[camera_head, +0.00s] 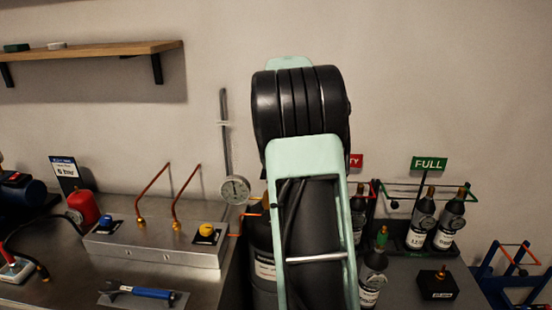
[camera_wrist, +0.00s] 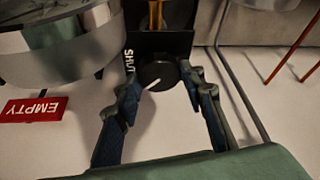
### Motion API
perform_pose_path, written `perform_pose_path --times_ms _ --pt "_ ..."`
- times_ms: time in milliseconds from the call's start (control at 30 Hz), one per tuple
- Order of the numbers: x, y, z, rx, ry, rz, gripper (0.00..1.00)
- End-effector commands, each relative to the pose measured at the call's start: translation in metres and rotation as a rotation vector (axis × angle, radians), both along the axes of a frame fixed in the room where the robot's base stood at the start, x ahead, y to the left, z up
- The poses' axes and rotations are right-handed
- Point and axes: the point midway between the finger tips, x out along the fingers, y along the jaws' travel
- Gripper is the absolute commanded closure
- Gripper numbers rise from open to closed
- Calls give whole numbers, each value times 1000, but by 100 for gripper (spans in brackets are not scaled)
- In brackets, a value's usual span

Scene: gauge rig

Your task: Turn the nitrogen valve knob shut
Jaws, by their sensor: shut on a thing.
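A round black valve knob (camera_wrist: 160,70) with a white pointer line shows at the upper middle of the wrist view. It sits in front of a dark plate with white lettering that reads "SHUT" (camera_wrist: 129,64), partly covered. The pointer line slants toward the lower left, not straight at the lettering. My gripper (camera_wrist: 162,80) has its fingertips closed on both sides of the knob. In the head view my arm stands across the middle and hides the gripper and this knob.
A red "EMPTY" sign (camera_wrist: 35,107) and a large metal cylinder (camera_wrist: 60,45) are left of my gripper in the wrist view. In the head view, dark bottles (camera_head: 420,232) stand under a green "FULL" sign (camera_head: 428,164) at right. A dial gauge (camera_head: 235,190) is left of my arm.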

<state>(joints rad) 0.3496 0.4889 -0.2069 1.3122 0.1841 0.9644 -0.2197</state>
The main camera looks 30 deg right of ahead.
Motion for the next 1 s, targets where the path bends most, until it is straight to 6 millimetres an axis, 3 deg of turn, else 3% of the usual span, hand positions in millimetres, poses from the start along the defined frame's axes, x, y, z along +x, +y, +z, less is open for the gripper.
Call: perform_pose_path --times_ms 600,1000 --pt "2 2 3 -2 1 -547 87" --pt "3 2 2 0 -1 -734 87"
